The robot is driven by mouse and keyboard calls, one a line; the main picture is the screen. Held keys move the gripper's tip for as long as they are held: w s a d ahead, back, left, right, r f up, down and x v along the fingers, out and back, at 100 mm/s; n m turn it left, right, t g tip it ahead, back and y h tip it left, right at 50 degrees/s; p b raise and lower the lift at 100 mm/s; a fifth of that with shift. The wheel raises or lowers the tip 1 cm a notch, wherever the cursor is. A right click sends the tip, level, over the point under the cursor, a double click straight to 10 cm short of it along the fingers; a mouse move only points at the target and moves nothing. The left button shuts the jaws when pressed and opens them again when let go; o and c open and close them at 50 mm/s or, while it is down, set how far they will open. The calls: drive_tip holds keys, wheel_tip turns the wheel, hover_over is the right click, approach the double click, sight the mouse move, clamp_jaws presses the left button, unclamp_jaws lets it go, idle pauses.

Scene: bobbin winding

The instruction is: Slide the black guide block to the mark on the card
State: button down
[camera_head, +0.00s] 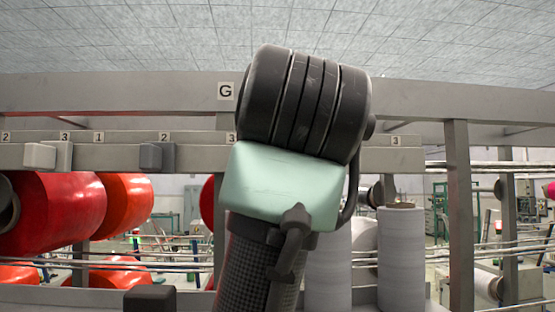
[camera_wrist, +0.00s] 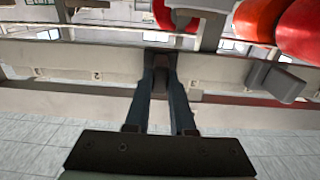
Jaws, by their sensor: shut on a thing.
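My gripper (camera_wrist: 161,66) is at the rail (camera_wrist: 120,72) in the wrist view, which shows the room upside down. Its two fingers are shut on a dark block (camera_wrist: 161,76), which looks like the black guide block and sits at the rail. The fingers cover its sides. In the head view my arm hides the fingertips and this block. The rail (camera_head: 195,157) there carries small number cards, one reading 2 (camera_head: 164,136) and one reading 3 (camera_head: 395,140). I cannot tell which card bears the mark.
A dark grey block (camera_head: 152,156) and a pale block (camera_head: 40,156) sit on the rail to the left; the dark grey one also shows in the wrist view (camera_wrist: 289,83). Red spools (camera_head: 60,212) and pale spools (camera_head: 401,258) stand behind. A G sign (camera_head: 225,91) is on the upper beam.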

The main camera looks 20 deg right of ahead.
drive_tip(key=shift+a, duration=0.25)
drive_tip(key=shift+w, duration=0.1)
drive_tip(key=c, duration=0.8)
unclamp_jaws()
drive_tip(key=shift+w+a, duration=0.1)
drive_tip(key=shift+a, duration=0.1)
drive_tip(key=shift+o, duration=0.2)
drive_tip(key=shift+d, duration=0.15)
drive_tip(key=b+v, duration=0.6)
drive_tip(key=v, duration=0.7)
drive_tip(key=shift+b, duration=0.3)
